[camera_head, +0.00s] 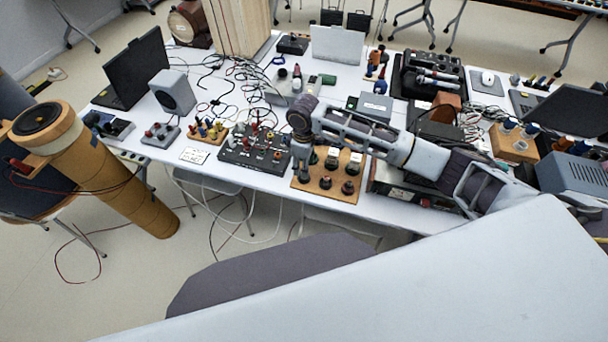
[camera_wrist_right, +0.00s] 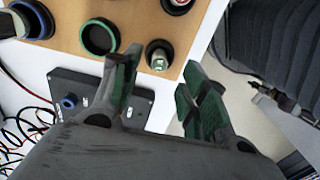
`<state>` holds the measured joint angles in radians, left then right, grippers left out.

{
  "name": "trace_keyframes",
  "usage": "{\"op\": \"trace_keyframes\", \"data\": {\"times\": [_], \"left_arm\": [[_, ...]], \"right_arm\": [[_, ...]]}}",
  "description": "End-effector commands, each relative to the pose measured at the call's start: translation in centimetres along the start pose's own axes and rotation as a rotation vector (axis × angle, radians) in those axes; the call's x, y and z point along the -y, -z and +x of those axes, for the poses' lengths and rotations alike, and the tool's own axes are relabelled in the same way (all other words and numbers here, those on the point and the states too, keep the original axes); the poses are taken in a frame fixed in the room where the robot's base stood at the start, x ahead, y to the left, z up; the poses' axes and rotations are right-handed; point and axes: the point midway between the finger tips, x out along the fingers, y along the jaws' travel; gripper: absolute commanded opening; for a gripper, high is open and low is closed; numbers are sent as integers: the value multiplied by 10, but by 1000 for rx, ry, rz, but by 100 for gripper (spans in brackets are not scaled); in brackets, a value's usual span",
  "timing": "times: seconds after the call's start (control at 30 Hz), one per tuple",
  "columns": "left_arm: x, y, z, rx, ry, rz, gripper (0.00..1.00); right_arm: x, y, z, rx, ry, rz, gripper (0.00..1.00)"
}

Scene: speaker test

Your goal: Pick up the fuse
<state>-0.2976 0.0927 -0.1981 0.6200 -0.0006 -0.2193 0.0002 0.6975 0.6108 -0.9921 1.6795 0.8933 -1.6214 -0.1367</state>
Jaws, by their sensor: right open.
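A small pale, metallic cylinder (camera_wrist_right: 159,60), which looks like the fuse, stands in a dark round holder near the edge of the wooden board (camera_wrist_right: 130,20). In the wrist view my right gripper (camera_wrist_right: 161,78) is open, with its green-padded fingertips on either side of the line to this cylinder and nothing between them. In the head view the right gripper (camera_head: 301,172) points down over the left edge of the same board (camera_head: 325,192). My arm hides part of the board there, and I cannot make out the cylinder. My left gripper is not in view.
A green-rimmed round socket (camera_wrist_right: 100,37) is beside the cylinder. A black panel with knobs (camera_head: 255,150) stands just left of the board. Cables, a speaker (camera_head: 172,92) and a laptop (camera_head: 135,70) crowd the table's left side. A large brown tube (camera_head: 105,170) leans at the left.

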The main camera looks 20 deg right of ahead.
Motion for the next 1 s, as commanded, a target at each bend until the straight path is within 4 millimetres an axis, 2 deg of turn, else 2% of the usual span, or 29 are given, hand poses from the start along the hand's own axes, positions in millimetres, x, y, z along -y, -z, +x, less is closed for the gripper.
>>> {"op": "trace_keyframes", "data": {"times": [0.2, 0.4, 0.63, 0.9, 1.0], "left_arm": [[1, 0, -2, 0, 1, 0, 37], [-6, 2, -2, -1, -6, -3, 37], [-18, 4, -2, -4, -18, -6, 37], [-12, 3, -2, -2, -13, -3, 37], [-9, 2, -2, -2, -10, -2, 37]], "right_arm": [[-1, -1, 25, 3, 1, 2, 44], [-1, -1, 40, 2, 0, 1, 44], [-1, -1, 42, 1, 0, 0, 44], [-1, -1, 42, 1, -1, 0, 44], [-1, -1, 41, 1, -1, 0, 31]]}}
